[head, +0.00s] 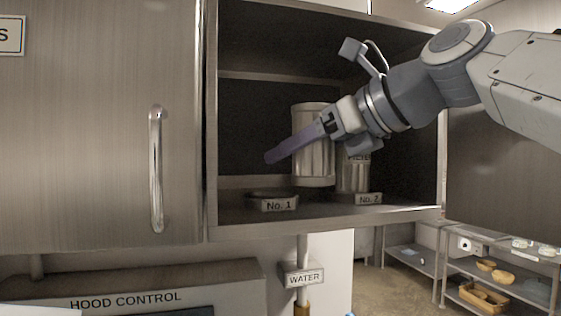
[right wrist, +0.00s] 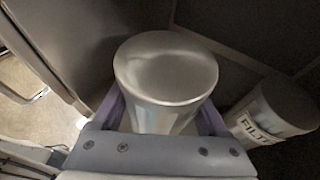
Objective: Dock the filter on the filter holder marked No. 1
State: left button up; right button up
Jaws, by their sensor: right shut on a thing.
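The filter (head: 315,162) is a shiny metal cylinder held upright inside the open cabinet. My right gripper (head: 290,150) is shut on it, its purple fingers on either side of it. In the right wrist view the filter's round top (right wrist: 166,68) sits between the fingers. The holder marked No. 1 (head: 279,204) is a low dark base with a label on the cabinet floor at the left. The filter's lower end is a little above and right of this holder, and looks apart from it. My left gripper is not in view.
A second cylinder labelled as a filter (head: 354,177) stands at the No. 2 holder (head: 369,199), close on the right; it also shows in the right wrist view (right wrist: 272,110). The cabinet's left wall, a closed door with a handle (head: 156,170), and the shelf above bound the space.

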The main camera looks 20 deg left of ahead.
jog(key=w+a, duration=0.1)
jog(key=a, duration=0.1)
jog(key=a+p, duration=0.1)
jog(key=a, duration=0.1)
jog(key=w+a+p, duration=0.1)
jog(key=a, duration=0.1)
jog(key=shift+w+a+r, duration=0.1)
jog(key=shift+w+a, duration=0.25)
jog(key=shift+w+a+r+p, duration=0.1)
jog(key=shift+w+a+p, duration=0.1)
jog(key=shift+a+p, duration=0.4)
notch_tip(320, 180, down, 3)
jog(key=shift+d+r+b, duration=0.1)
jog(key=shift+r+b, duration=0.05)
jog(key=shift+b, duration=0.25)
jog(key=shift+f, duration=0.55)
jog(key=shift+f, duration=0.15)
jog(key=o, duration=1.6)
